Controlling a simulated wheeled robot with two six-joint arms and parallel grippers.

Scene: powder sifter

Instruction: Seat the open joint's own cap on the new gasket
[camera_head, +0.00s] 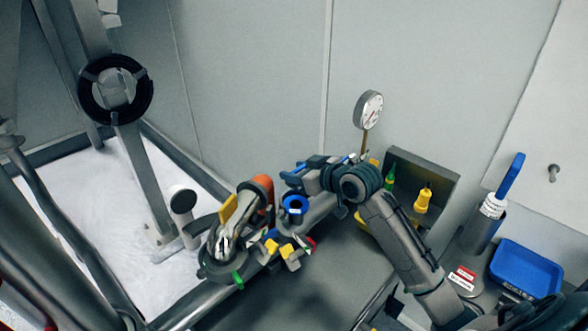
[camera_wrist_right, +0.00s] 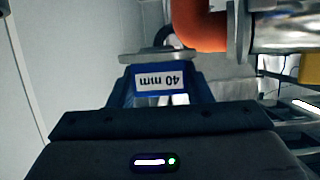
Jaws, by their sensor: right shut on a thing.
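My right gripper (camera_head: 296,176) is shut on a blue block with an upside-down "40 mm" label (camera_wrist_right: 165,82). A flat grey metal disc (camera_wrist_right: 160,57), apparently the cap, shows at the far end of this block in the wrist view. I cannot tell whether the disc touches anything beyond it. In the head view a blue ring with a dark centre (camera_head: 295,204), apparently the open joint with its gasket, lies just below the gripper, which is apart from it in the picture. My left gripper is not in view.
An orange elbow (camera_head: 262,190) with a metal flange is close to the held block; it also shows in the wrist view (camera_wrist_right: 200,24). Yellow clamp parts (camera_head: 271,247) and a gauge (camera_head: 368,108) are nearby. A blue tray (camera_head: 526,268) is at the right.

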